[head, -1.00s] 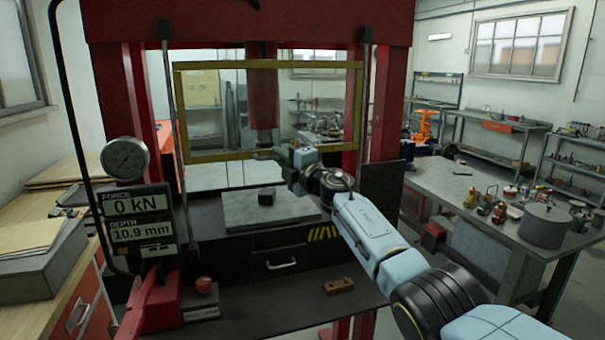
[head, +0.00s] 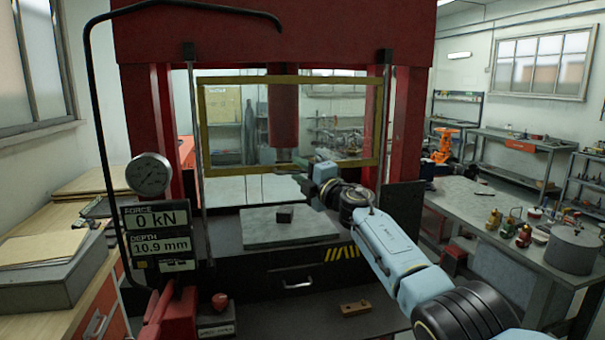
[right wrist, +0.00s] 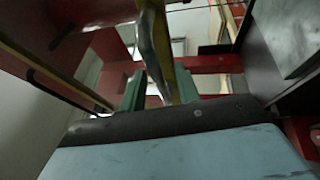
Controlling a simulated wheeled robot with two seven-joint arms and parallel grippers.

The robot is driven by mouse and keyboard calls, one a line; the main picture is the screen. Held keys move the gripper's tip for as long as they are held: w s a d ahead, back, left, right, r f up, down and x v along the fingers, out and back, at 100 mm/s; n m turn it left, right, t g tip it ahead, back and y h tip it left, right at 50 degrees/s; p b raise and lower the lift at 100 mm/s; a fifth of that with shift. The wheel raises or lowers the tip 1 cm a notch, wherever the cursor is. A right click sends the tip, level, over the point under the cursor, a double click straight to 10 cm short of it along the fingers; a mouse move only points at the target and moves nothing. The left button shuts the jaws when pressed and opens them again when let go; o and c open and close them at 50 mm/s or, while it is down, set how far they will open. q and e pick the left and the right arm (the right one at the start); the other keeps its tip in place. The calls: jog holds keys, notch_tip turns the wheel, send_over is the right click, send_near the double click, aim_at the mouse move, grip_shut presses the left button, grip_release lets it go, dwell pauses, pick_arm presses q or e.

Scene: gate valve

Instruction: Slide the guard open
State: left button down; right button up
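The guard (head: 291,80) is a clear panel in a yellow frame across the front of the red press. It hangs between two vertical rods, and its lower bar (head: 235,169) is above the press bed. My right gripper (head: 302,172) is at this lower bar, right of its middle. In the right wrist view its two green fingers (right wrist: 160,92) stand apart, with a grey strip and a yellow bar running between them. A gap shows beside the strip, so the fingers look open around it; contact is unclear. My left gripper is out of view.
A gauge (head: 149,174) and a display (head: 158,231) reading 0 kN and 10.9 mm stand at left. A workbench (head: 478,215) with several items is at right.

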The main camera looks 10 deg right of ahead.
jog(key=p+v, duration=0.4)
jog(key=v, duration=0.9)
jog(key=shift+s+p, duration=0.15)
jog(key=shift+p, duration=0.2)
jog(key=shift+d, duration=0.1)
